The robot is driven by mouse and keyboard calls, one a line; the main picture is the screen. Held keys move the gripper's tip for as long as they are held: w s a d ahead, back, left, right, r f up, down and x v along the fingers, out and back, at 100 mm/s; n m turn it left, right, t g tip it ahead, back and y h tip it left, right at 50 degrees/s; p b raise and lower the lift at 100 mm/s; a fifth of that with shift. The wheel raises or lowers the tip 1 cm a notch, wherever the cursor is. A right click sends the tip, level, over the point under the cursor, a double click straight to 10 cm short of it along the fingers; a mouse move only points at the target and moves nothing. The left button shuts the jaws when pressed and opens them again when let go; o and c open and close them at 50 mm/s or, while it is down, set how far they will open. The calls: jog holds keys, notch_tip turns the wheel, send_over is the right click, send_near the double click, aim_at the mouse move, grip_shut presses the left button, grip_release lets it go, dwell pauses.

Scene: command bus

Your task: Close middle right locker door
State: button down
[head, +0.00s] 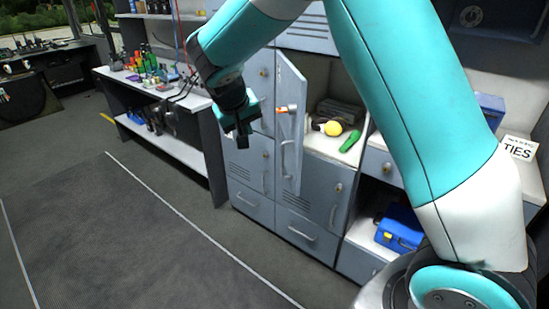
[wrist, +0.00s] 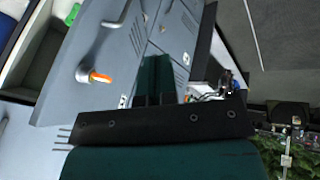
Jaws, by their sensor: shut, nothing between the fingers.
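The middle right locker door (head: 287,150) is a grey-blue panel standing wide open in the head view, with a handle and an orange-tagged key in its lock. The door (wrist: 75,62) fills the upper left of the wrist view, with its orange key (wrist: 99,77) and part of its handle. My gripper (head: 242,143) is shut and empty. It is to the left of the open door in the head view, in front of the left lockers. The shut fingers (wrist: 156,72) show in the middle of the wrist view, apart from the key.
The open compartment (head: 335,150) holds a yellow object (head: 332,128), a green object (head: 350,141) and dark items. A blue box (head: 400,230) sits on a lower shelf at right. A workbench (head: 165,88) with bottles stands left. The floor (head: 120,240) in front is clear.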

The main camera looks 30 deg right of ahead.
jog(key=w+d+f+m+h+p, duration=0.1)
jog(key=w+d+f, duration=0.4)
jog(key=d+f, duration=0.6)
jog(key=shift+d+f+m+h+p, duration=0.3)
jog(key=shift+d+h+p, duration=0.2)
jog(key=shift+h+p, duration=0.15)
